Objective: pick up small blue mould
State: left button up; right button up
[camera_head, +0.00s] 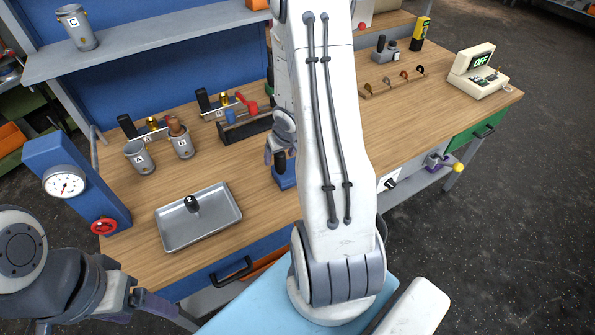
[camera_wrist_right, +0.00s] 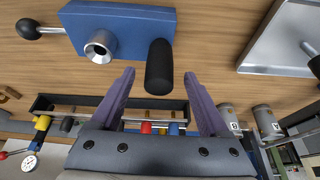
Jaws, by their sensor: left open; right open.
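The small blue mould (camera_head: 285,178) is on the wooden bench, partly hidden behind my right arm. In the right wrist view it is a blue block (camera_wrist_right: 130,22) with a round metal nozzle and a ball-ended lever at left. A black cylindrical handle (camera_wrist_right: 159,67) shows beside the block, between the purple fingers of my right gripper (camera_wrist_right: 159,76). The fingers are apart, with a visible gap on each side of the handle. In the head view, my right gripper (camera_head: 280,148) is just above the mould. My left gripper (camera_head: 165,308) is open and empty at the lower left, in front of the bench.
A metal tray (camera_head: 170,241) with a dark-handled tool in it lies left of the mould. Two grey cups (camera_head: 140,160) and a dark toolbox (camera_head: 246,130) stand behind. A blue gauge stand (camera_head: 85,185) is at the left. An OFF-display device (camera_head: 478,75) is at the far right.

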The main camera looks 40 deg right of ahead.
jog(key=b+x, duration=0.2)
jog(key=x, duration=0.2)
jog(key=shift+d+f, duration=0.1)
jog(key=shift+f, duration=0.1)
jog(key=shift+r, duration=0.1)
jog(key=shift+c, duration=0.3)
grip_shut()
jog(key=shift+r, duration=0.1)
dwell(0.7)
